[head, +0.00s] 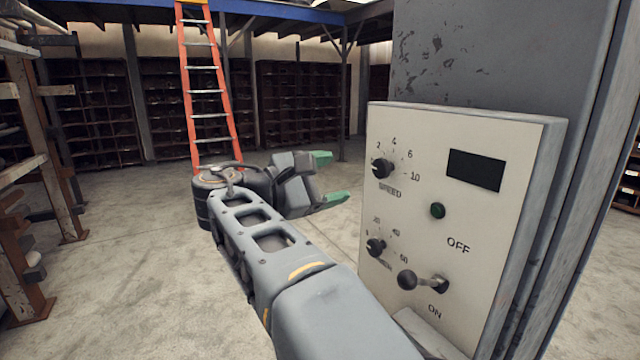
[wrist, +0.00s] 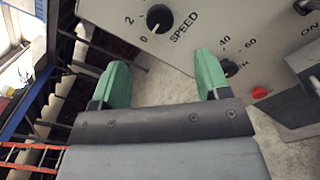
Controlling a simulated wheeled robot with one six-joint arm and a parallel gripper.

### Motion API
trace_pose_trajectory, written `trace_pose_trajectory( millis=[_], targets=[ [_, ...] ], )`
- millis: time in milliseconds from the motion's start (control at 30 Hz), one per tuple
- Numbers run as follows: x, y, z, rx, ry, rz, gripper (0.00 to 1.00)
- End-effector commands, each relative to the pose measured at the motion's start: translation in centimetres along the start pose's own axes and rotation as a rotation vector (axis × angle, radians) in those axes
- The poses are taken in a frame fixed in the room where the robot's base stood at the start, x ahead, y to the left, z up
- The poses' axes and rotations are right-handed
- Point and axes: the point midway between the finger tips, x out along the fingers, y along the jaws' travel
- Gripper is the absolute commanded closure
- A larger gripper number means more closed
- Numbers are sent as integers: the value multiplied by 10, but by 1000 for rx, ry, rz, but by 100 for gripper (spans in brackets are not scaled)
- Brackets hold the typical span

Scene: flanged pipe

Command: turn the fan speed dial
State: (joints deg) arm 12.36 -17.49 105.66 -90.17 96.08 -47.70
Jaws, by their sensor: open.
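The speed dial (head: 382,168) is a black round knob at the upper left of a pale control panel (head: 480,215), with numbers around it and the word SPEED below. In the wrist view the speed dial (wrist: 159,18) shows at the top, beyond my fingers. My gripper (head: 332,180) has green fingertips, is open and empty, and is left of the panel, apart from the dial. In the wrist view my gripper (wrist: 160,75) points toward the panel, with the lower dial (wrist: 230,68) partly hidden behind the right finger.
An orange ladder (head: 207,90) and dark shelves (head: 300,105) stand behind. The floor between is clear.

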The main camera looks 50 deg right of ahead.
Motion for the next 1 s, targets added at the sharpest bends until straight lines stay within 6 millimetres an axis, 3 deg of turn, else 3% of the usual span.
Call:
trace_pose_trajectory(
  millis=[267, 867, 1000],
  targets=[
    [-17, 0, 0, 0, 0, 0, 31],
    [-18, 0, 0, 0, 0, 0, 31],
    [-18, 3, -6, 70, 37, 14, 31]
  ],
)
